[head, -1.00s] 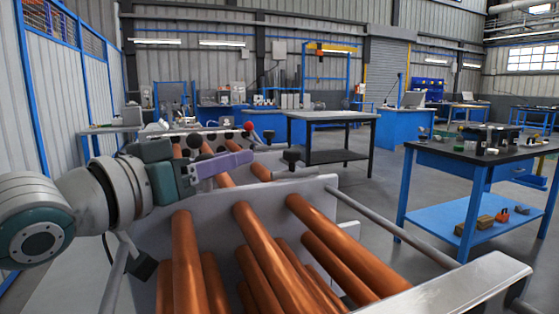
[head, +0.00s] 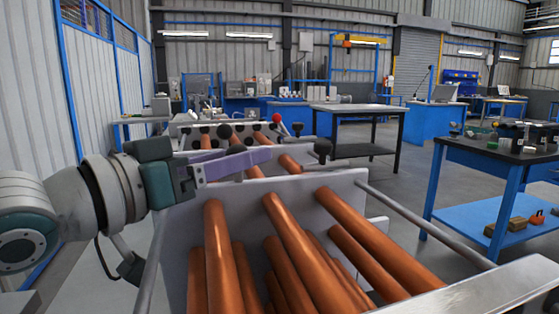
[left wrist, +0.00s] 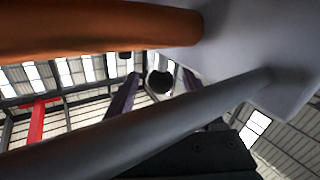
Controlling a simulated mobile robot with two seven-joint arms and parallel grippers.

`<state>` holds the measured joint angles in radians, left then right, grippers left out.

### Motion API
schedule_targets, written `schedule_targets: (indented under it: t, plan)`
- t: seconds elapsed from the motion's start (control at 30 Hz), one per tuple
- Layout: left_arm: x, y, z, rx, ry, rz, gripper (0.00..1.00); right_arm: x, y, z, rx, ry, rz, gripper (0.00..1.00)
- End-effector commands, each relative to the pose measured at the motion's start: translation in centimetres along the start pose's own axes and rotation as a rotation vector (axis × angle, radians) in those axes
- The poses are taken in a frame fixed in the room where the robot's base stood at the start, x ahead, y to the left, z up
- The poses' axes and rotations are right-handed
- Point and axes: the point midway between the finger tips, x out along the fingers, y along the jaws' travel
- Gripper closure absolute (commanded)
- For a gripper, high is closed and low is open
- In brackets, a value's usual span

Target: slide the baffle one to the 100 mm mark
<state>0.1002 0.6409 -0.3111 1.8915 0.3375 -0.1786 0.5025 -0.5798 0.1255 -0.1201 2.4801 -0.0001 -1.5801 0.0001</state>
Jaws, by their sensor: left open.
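A pale upright plate (head: 345,186), pierced by several copper tubes (head: 288,236), stands in the middle of the head view. More plates with black knobs stand behind it; no label shows which is baffle one. A black knob (head: 323,148) rises above the near plate's right side. My left gripper (head: 266,154), with purple fingers, is open above the tubes, over the near plate's top edge and left of that knob. In the left wrist view a black knob (left wrist: 160,83) appears between the fingers; contact cannot be told. No mark scale is readable. My right gripper is out of view.
Grey rods (head: 428,224) run along both sides of the tubes. A pale bar (head: 485,290) crosses the front right. A red knob (head: 277,118) stands farther back. A blue workbench (head: 495,155) is at the right. In the left wrist view a grey rod (left wrist: 150,122) crosses before the fingers.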

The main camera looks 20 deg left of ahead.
Motion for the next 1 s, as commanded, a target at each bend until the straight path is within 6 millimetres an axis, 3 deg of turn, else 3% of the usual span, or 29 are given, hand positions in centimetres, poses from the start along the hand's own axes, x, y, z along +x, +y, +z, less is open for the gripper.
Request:
schedule_targets:
  t: [0.2,0.4,1.0]
  plan:
    - [-3.7,0.1,0.1,0.001,-0.005,0.001,0.31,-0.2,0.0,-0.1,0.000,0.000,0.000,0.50]
    - [-5.5,0.0,0.0,0.000,-0.002,0.000,0.31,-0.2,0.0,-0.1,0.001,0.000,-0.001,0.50]
    - [-5.9,0.0,0.0,0.001,0.000,0.001,0.31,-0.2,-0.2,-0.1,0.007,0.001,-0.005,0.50]
